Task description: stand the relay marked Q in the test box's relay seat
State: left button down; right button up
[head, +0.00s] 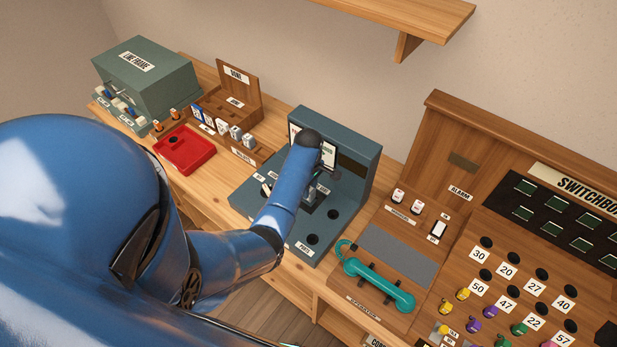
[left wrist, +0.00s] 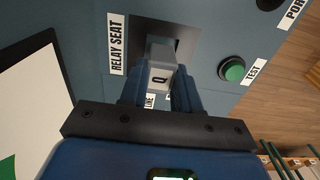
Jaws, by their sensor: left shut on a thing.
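The relay marked Q (left wrist: 159,76) is a small grey block with a Q label, seen in the left wrist view. My left gripper (left wrist: 160,95) is shut on it, a blue finger on each side. The relay is over the dark square of the relay seat (left wrist: 186,38), beside the RELAY SEAT label; I cannot tell whether it is touching or in the seat. In the head view the teal test box (head: 350,195) stands mid-table, and my left gripper (head: 308,195) is over it, partly hidden by my arm. My right gripper is not in view.
A green TEST button (left wrist: 232,69) is right of the seat. Several other relays (head: 235,132) stand in a wooden rack to the left, near a red tray (head: 186,150). A teal handset (head: 377,284) and the switchboard (head: 510,270) are to the right.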

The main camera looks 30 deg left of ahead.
pick_arm(q)
jog(key=shift+f+b, duration=0.35)
jog(key=shift+f, duration=0.3)
dwell(0.4)
jog(key=c, duration=0.7)
grip_release()
jog(key=shift+c, duration=0.2)
jog(key=shift+o, duration=0.5)
jog(key=shift+o, duration=0.8)
